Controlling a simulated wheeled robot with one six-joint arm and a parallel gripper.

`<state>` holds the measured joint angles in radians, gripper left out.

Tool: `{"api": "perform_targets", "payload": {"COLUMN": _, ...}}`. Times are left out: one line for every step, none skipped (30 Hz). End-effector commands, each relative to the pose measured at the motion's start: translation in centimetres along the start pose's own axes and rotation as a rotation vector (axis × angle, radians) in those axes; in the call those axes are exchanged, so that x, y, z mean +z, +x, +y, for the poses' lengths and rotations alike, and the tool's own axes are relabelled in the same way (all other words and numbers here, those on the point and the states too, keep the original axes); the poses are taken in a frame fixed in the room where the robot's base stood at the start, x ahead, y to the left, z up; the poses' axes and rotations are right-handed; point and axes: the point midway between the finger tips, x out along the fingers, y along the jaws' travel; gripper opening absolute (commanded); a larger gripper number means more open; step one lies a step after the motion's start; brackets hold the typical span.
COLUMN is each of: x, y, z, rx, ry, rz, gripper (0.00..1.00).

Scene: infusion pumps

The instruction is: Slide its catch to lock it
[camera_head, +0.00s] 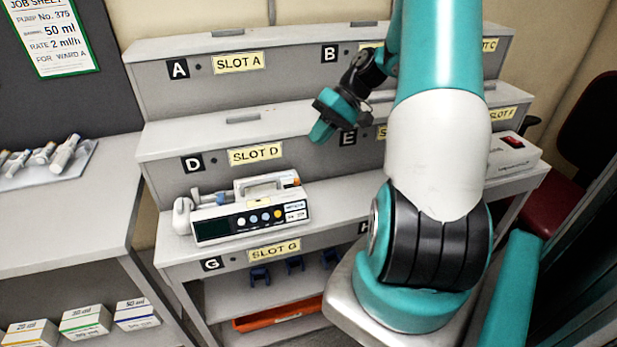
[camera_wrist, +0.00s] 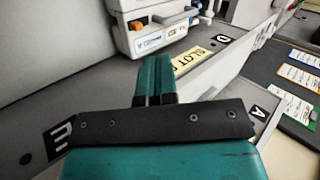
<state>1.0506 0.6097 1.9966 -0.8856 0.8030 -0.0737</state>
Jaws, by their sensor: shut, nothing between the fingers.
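A white infusion pump (camera_head: 250,219) with a dark screen and a row of coloured buttons stands on the shelf in front of the SLOT D label (camera_head: 255,154). A syringe lies along its top, with an orange part at its right end. In the wrist view part of the pump (camera_wrist: 150,22) shows at the top, with an orange piece on its near end. I cannot make out the catch for certain. My gripper (camera_head: 320,134) is shut and empty, above and to the right of the pump, near the E label. Its fingers (camera_wrist: 155,60) point toward the pump, apart from it.
A white device with a red switch (camera_head: 513,142) stands at right. The shelf right of the pump looks clear.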

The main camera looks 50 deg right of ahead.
Motion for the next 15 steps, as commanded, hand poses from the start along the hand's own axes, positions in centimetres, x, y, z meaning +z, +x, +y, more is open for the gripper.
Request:
{"api": "perform_targets", "payload": {"x": 0.3, "y": -0.8, "z": 3.1, "rx": -0.028, "ry": 0.052, "rz": 0.037, "gripper": 0.00}}
{"api": "perform_targets", "payload": {"x": 0.5, "y": -1.2, "z": 4.4, "rx": -0.042, "ry": 0.072, "rz": 0.055, "gripper": 0.00}}
{"api": "perform_targets", "payload": {"x": 0.8, "y": -1.7, "z": 5.9, "rx": -0.057, "ry": 0.095, "rz": 0.075, "gripper": 0.00}}
{"api": "perform_targets", "payload": {"x": 1.0, "y": -2.0, "z": 6.8, "rx": -0.066, "ry": 0.109, "rz": 0.088, "gripper": 0.00}}
{"api": "perform_targets", "payload": {"x": 1.2, "y": -2.2, "z": 7.5, "rx": -0.074, "ry": 0.119, "rz": 0.100, "gripper": 0.00}}
{"api": "perform_targets", "payload": {"x": 1.4, "y": -2.4, "z": 8.3, "rx": -0.083, "ry": 0.131, "rz": 0.110, "gripper": 0.00}}
{"api": "perform_targets", "payload": {"x": 1.5, "y": -2.6, "z": 8.7, "rx": -0.087, "ry": 0.137, "rz": 0.117, "gripper": 0.00}}
{"api": "perform_targets", "payload": {"x": 1.6, "y": -2.6, "z": 9.0, "rx": -0.090, "ry": 0.140, "rz": 0.121, "gripper": 0.00}}
{"api": "perform_targets", "payload": {"x": 1.7, "y": -2.5, "z": 9.2, "rx": -0.093, "ry": 0.144, "rz": 0.124, "gripper": 0.00}}
{"api": "perform_targets", "payload": {"x": 1.7, "y": -2.4, "z": 9.2, "rx": -0.094, "ry": 0.145, "rz": 0.125, "gripper": 0.00}}
{"api": "perform_targets", "payload": {"x": 1.7, "y": -2.1, "z": 9.2, "rx": -0.095, "ry": 0.145, "rz": 0.125, "gripper": 0.00}}
{"api": "perform_targets", "payload": {"x": 1.6, "y": -1.7, "z": 9.1, "rx": -0.096, "ry": 0.144, "rz": 0.123, "gripper": 0.00}}
{"api": "perform_targets", "payload": {"x": 1.5, "y": -1.3, "z": 9.1, "rx": -0.096, "ry": 0.143, "rz": 0.123, "gripper": 0.00}}
{"api": "perform_targets", "payload": {"x": 1.5, "y": -0.9, "z": 9.0, "rx": -0.095, "ry": 0.144, "rz": 0.123, "gripper": 0.00}}
{"api": "perform_targets", "payload": {"x": 1.4, "y": -0.2, "z": 8.9, "rx": -0.095, "ry": 0.145, "rz": 0.121, "gripper": 0.00}}
